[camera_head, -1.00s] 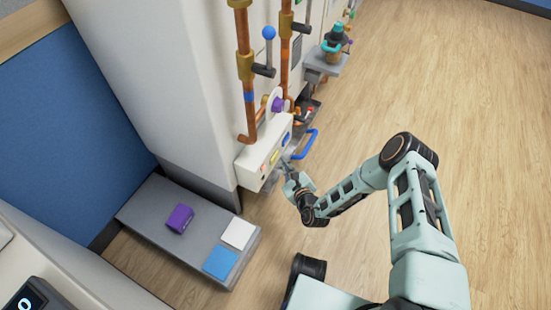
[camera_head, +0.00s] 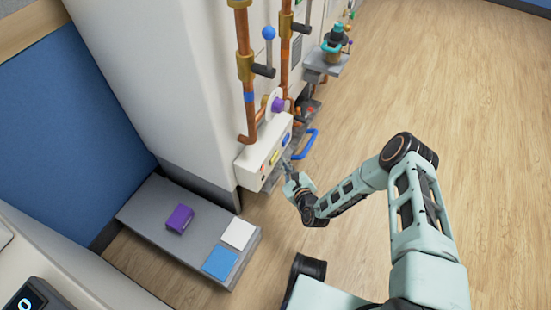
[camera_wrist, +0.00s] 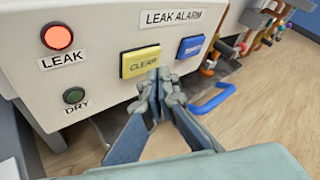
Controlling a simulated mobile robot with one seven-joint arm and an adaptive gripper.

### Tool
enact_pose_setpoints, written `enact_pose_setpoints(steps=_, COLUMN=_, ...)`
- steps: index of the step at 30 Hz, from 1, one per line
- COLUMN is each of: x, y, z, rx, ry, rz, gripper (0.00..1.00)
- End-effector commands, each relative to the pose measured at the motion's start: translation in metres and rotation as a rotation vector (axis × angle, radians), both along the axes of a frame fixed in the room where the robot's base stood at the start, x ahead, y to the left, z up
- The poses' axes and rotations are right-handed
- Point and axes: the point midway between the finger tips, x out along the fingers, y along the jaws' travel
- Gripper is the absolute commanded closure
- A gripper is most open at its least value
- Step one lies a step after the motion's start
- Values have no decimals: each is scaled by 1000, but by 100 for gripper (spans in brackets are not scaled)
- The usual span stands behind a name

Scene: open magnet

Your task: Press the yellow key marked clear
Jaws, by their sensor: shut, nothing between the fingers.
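The yellow key marked CLEAR (camera_wrist: 138,62) is on the front of the white leak alarm box (camera_head: 252,160), left of a blue key (camera_wrist: 190,47). My gripper (camera_wrist: 158,76) is shut and empty. In the wrist view its fingertips overlap the lower right corner of the yellow key; I cannot tell whether they touch it. In the head view my gripper (camera_head: 287,166) is just in front of the box face, where the keys are small. A red LEAK lamp (camera_wrist: 57,37) is lit and a green DRY lamp (camera_wrist: 74,95) looks dim.
A blue handle (camera_wrist: 213,99) sticks out right of the box. Copper pipes (camera_head: 245,75) run up the white cabinet above it. A grey low platform (camera_head: 160,215) with a purple block (camera_head: 180,218) stands to the left. The wooden floor (camera_head: 450,100) on the right is clear.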

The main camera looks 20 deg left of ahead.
Motion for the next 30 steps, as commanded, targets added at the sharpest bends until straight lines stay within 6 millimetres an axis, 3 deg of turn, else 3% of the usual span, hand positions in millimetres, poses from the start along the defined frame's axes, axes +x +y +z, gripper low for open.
enact_pose_setpoints(steps=30, x=1, y=10, z=0, rx=0, ry=0, rz=0, gripper=100)
